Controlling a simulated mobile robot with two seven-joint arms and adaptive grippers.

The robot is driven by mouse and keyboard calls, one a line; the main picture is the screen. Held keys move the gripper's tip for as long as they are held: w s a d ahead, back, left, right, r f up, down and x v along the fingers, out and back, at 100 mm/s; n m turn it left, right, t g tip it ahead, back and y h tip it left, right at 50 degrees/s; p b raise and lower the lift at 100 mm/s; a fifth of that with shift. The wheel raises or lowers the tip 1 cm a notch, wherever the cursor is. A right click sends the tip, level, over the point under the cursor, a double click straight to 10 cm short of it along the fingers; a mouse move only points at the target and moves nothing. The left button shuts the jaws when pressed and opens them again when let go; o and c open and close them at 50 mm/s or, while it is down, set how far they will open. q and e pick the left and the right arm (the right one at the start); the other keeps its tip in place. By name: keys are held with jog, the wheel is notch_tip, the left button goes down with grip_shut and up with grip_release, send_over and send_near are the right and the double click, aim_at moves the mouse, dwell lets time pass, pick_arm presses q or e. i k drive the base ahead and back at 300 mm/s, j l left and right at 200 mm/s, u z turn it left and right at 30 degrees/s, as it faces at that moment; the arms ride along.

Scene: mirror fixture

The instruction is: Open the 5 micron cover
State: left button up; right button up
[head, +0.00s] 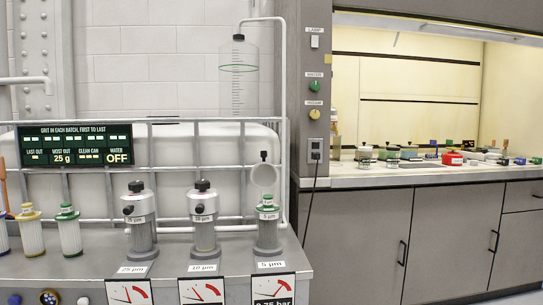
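The 5 micron housing (268,238) stands at the right end of the grey bench, with a "5 µm" label on its body and another on the bench front. Its round cover (264,175) appears tilted up on edge above the housing, its pale round face toward me and a black knob at its top. A green-rimmed top (268,207) shows at the housing's mouth below the cover. The cover's hinge is too small to make out. Neither of my grippers is in view.
The 10 micron housing (204,235) and 25 micron housing (141,235) stand to the left with black-knobbed covers down. Loose filter cartridges (69,235) stand further left. A white rail frame (283,150) runs close behind. Pressure gauges (203,291) line the bench front.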

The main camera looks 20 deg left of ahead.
aim_at(264, 175)
jog(key=i+l+u, duration=0.3)
jog(key=i+l, duration=0.55)
